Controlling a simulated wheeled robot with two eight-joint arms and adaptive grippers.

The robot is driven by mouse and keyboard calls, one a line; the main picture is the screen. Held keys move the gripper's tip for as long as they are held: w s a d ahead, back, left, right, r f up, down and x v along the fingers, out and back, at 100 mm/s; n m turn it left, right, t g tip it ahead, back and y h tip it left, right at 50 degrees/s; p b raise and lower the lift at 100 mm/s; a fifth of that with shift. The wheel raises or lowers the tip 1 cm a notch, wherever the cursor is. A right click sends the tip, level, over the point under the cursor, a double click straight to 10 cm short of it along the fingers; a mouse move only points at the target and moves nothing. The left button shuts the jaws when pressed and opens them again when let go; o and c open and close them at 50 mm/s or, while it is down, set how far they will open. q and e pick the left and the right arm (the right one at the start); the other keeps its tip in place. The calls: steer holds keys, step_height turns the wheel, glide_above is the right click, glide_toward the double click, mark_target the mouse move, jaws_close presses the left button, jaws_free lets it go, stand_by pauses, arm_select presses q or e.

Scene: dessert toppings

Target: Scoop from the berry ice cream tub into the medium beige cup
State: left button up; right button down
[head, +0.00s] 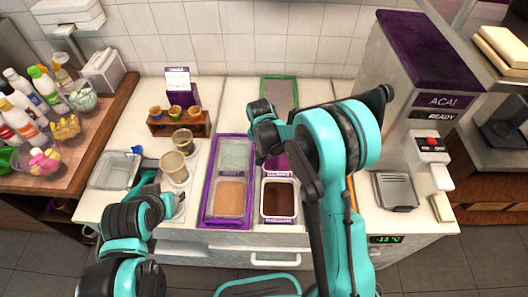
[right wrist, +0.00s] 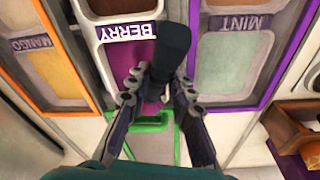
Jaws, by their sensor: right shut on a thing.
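The berry tub (right wrist: 152,103) shows magenta ice cream behind its BERRY label in the right wrist view. In the head view it is mostly hidden by my right arm, with a magenta strip (head: 277,164) showing. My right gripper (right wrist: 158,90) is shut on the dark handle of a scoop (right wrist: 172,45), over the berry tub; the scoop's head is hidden. A beige cup (head: 174,167), likely the medium one, stands on the counter left of the tubs. My left gripper (head: 179,206) is low, just in front of this cup; its finger opening is unclear.
A browner cup (head: 183,141) stands behind the beige one. A wooden rack (head: 166,127) holds small cups. The mint tub (right wrist: 225,62) and the chocolate-brown tub (head: 278,199) adjoin the berry tub. A clear bin (head: 113,171) is at left, the acai machine (head: 405,110) at right.

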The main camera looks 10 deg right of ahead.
steer(key=shift+s+r+p, duration=0.1)
steer(key=shift+r+p, duration=0.2)
steer(key=shift+r, duration=0.45)
steer(key=shift+s+a+r+p, duration=0.1)
steer(key=shift+s+r+p, duration=0.25)
steer(key=shift+r, duration=0.35)
steer(key=shift+s+r+p, duration=0.15)
steer(key=shift+r+p, duration=0.35)
steer(key=shift+r, duration=0.25)
steer(key=shift+s+a+r+p, duration=0.1)
steer(key=shift+s+r+p, duration=0.25)
steer(key=shift+r, duration=0.35)
steer(key=shift+w, duration=0.1)
